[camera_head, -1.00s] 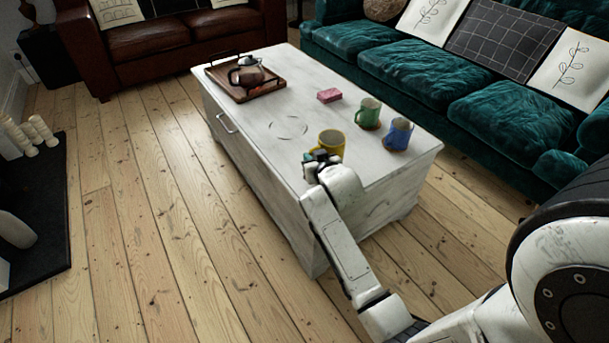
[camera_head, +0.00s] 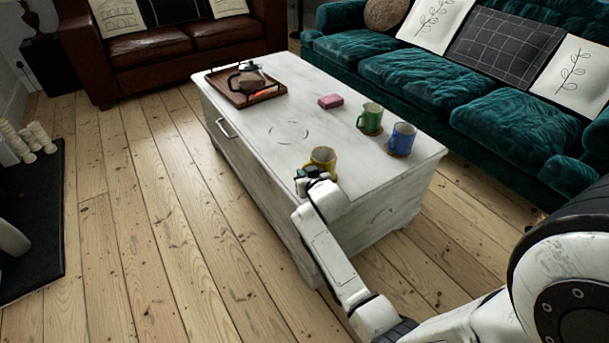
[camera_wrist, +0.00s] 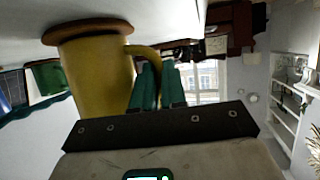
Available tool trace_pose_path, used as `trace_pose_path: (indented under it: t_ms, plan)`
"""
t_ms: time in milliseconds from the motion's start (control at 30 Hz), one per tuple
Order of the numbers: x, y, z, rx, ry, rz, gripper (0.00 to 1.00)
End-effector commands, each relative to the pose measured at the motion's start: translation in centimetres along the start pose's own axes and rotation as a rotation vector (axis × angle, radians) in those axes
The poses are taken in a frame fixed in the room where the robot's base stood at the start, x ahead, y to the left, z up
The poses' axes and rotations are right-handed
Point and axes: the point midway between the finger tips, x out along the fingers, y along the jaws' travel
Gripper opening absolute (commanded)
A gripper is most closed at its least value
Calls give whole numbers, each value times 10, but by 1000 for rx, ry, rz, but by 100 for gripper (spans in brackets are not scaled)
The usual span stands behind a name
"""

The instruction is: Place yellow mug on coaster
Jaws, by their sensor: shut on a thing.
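The yellow mug (camera_head: 322,157) is at the near end of the white coffee table, partly hidden behind my gripper (camera_head: 313,173). The wrist view is upside down; there the yellow mug (camera_wrist: 97,75) fills the left, with its handle to the right. A round brown coaster (camera_wrist: 88,31) lies against the mug's base, and I see no gap between them. The green fingers of my gripper (camera_wrist: 158,72) are shut on the mug's handle. In the head view the coaster under the yellow mug is hidden.
A green mug (camera_head: 370,116) and a blue mug (camera_head: 401,137) stand on brown coasters to the right. A pink sponge (camera_head: 330,102) and a wooden tray (camera_head: 241,97) with a glass pot are farther back. The table's middle is clear. A teal sofa (camera_head: 430,75) flanks the table.

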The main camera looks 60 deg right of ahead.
Motion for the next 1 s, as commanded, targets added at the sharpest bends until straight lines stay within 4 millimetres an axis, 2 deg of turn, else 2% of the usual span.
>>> trace_pose_path:
  t_ms: [67, 100, 333, 667, 767, 1000]
  plan:
    - [1, 0, 2, -1, 2, 0, 0]
    - [1, 0, 2, 0, 0, 0, 14]
    - [1, 0, 2, 0, 0, 0, 36]
    - [-1, 0, -2, 1, 0, 0, 37]
    - [-12, 0, -1, 0, -1, 0, 37]
    - [-61, 0, -2, 1, -2, -1, 37]
